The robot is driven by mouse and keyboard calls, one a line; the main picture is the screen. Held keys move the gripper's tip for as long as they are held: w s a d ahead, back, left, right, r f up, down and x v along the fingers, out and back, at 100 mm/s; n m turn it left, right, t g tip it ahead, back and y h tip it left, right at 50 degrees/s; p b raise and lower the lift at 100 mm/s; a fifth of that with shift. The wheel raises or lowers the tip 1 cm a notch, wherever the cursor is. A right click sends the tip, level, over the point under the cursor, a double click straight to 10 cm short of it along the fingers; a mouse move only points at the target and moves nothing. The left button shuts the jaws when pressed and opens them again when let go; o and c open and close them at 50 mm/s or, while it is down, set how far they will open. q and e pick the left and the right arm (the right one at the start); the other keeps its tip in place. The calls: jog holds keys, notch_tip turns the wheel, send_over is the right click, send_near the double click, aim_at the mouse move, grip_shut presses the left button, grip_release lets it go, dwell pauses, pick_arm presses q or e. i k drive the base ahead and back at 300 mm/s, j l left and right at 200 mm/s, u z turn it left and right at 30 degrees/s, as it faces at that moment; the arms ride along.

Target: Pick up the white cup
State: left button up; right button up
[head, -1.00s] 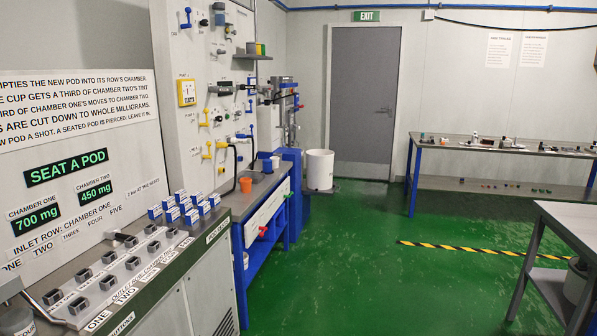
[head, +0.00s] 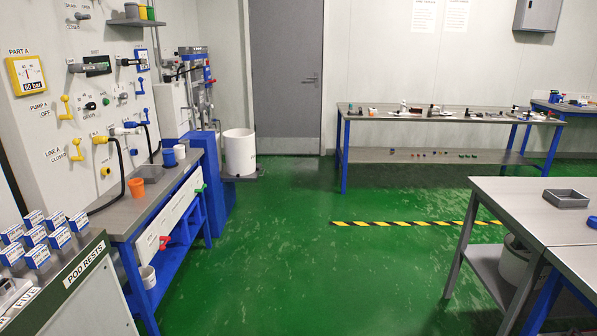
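A white cup-like container (head: 148,276) sits low on the blue-framed bench, below its top, partly hidden by the frame. On the grey top of that bench (head: 150,205) stand an orange cup (head: 136,188), a blue cup (head: 169,159) and a small pale bluish cup (head: 180,152); I cannot tell if the pale one is white. A much larger white drum (head: 239,151) stands behind the bench on a grey support. Neither of my grippers is in view.
A panel with valves and hoses (head: 85,110) rises behind the bench. Blue-and-white pods (head: 40,240) stand at the lower left. A grey table (head: 530,210) with a tray (head: 567,198) is at right. Green floor (head: 290,260) lies open between, with a striped line (head: 410,223).

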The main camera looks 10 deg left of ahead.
aim_at(179, 149)
jog(key=i+u, duration=0.25)
jog(key=i, duration=0.6)
jog(key=i+l+u, duration=0.2)
jog(key=i, duration=0.6)
jog(key=j, duration=0.1)
